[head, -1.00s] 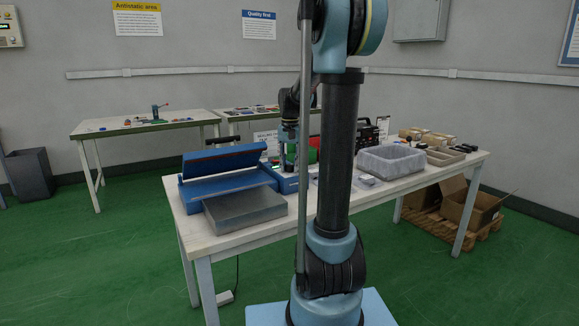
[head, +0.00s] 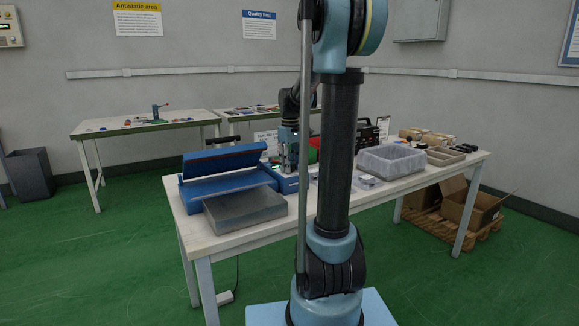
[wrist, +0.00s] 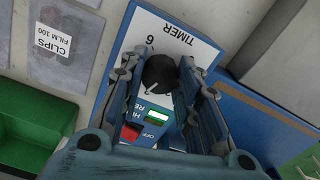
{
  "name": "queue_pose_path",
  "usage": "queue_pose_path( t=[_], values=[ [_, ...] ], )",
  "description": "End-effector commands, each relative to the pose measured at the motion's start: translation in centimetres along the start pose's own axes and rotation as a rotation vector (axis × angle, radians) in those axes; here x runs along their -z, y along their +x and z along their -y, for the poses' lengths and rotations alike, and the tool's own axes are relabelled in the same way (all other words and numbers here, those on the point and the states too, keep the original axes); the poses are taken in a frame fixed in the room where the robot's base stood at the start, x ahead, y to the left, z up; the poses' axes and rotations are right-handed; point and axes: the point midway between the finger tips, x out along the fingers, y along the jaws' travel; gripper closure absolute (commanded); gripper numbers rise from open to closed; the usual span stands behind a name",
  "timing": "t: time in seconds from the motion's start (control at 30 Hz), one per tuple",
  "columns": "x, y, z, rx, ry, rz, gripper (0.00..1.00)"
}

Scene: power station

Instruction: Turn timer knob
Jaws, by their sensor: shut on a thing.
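The black timer knob (wrist: 160,74) sits on a white and blue panel (wrist: 178,38) marked "TIMER" in the wrist view, where the print appears upside down. A white pointer mark shows on the knob. My gripper (wrist: 162,62) has one finger on each side of the knob and is shut on it. In the head view my gripper (head: 290,152) is at the blue sealing machine (head: 225,180) on the table, and the knob is hidden there. Below the knob in the wrist view are a red switch (wrist: 130,133) and a lit green display (wrist: 165,116).
A green bin (wrist: 35,120) and a bag labelled "CLIPS" (wrist: 58,42) lie left of the panel in the wrist view. A grey metal box (head: 245,215) stands in front of the machine. A grey plastic crate (head: 390,161) is to the right on the table (head: 190,226).

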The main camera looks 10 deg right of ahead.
Motion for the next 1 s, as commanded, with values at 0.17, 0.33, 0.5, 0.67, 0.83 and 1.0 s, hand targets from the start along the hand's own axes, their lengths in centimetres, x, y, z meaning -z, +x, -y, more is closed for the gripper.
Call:
queue_pose_path(
  t=[0.17, 0.33, 0.5, 0.67, 0.83, 1.0],
  values=[
    [0.05, -0.04, -0.2, -0.004, -0.136, -0.001, 0.94],
    [0.05, -0.05, -0.21, -0.004, -0.239, 0.0, 0.94],
    [0.05, -0.05, -0.23, -0.004, -0.306, 0.0, 0.94],
    [0.05, -0.05, -0.24, -0.005, -0.338, 0.0, 0.94],
    [0.05, -0.05, -0.25, -0.005, -0.351, 0.0, 0.94],
    [0.06, -0.05, -0.26, -0.005, -0.351, 0.0, 0.94]
  ],
)
